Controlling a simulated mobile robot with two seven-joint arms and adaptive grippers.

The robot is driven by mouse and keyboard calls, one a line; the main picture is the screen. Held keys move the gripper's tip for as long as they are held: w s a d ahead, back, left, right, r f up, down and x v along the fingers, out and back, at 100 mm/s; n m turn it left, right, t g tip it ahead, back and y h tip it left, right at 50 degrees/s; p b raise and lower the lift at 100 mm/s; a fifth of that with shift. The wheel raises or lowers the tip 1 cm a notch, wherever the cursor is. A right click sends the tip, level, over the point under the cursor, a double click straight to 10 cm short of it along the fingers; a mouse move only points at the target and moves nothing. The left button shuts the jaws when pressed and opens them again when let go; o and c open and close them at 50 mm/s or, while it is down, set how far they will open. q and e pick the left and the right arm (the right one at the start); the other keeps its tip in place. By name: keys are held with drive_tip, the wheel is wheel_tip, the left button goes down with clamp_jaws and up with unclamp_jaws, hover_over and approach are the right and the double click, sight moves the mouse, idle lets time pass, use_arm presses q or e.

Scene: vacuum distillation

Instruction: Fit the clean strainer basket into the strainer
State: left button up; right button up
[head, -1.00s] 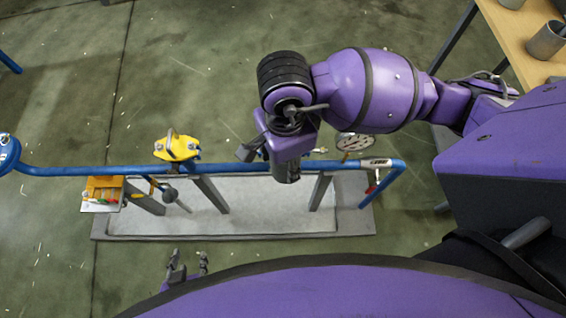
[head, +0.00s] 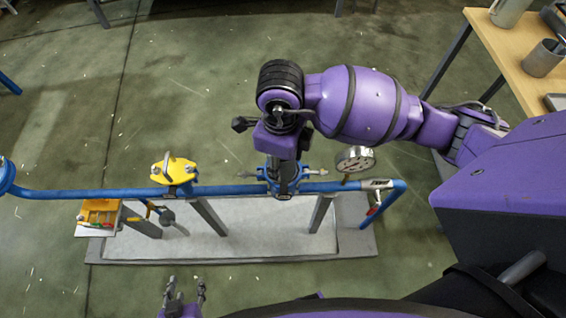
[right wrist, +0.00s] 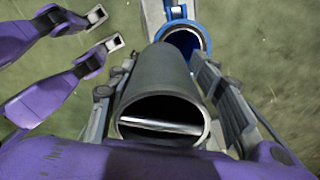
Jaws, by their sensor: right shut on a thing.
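The strainer basket (right wrist: 165,95) is a dark grey open cylinder with a bar across its near mouth, seen in the right wrist view. My right gripper (right wrist: 200,70) is shut on it, with a finger along each side. The blue strainer (right wrist: 186,42) has its round mouth open just beyond the basket's far end; I cannot tell whether they touch. In the head view the strainer (head: 266,172) shows partly under my right gripper (head: 284,180), and the basket is hidden. My left gripper (head: 185,290) is open and empty at the bottom; it also shows in the right wrist view (right wrist: 106,28).
The blue pipe (head: 90,194) runs across above a pale plinth (head: 265,232). A yellow fitting (head: 174,168), an orange tool box (head: 100,214) and a pressure gauge (head: 355,158) are along it. A wooden bench (head: 510,60) stands at upper right.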

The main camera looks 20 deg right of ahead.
use_arm(q)
drive_tip(key=shift+s+a+f, duration=0.15)
drive_tip(key=shift+a+f, duration=0.05)
drive_tip(key=shift+f, duration=0.05)
use_arm(e)
drive_tip(key=w+d+f, duration=0.1)
drive_tip(key=w+f, duration=0.2)
drive_tip(key=f, duration=0.5)
drive_tip(key=shift+w+d, duration=0.3)
drive_tip(key=shift+f, duration=0.1)
drive_tip(key=shift+s+f+b, duration=0.25)
drive_tip(key=shift+f+b, duration=0.2)
drive_tip(key=shift+f, duration=0.2)
drive_tip(key=o, duration=1)
drive_tip(key=shift+f, duration=0.1)
drive_tip(key=shift+o, duration=1.4)
drive_tip(key=shift+w+f, duration=0.1)
use_arm(q)
drive_tip(key=shift+f, duration=0.2)
use_arm(e)
drive_tip(key=shift+r, duration=0.2)
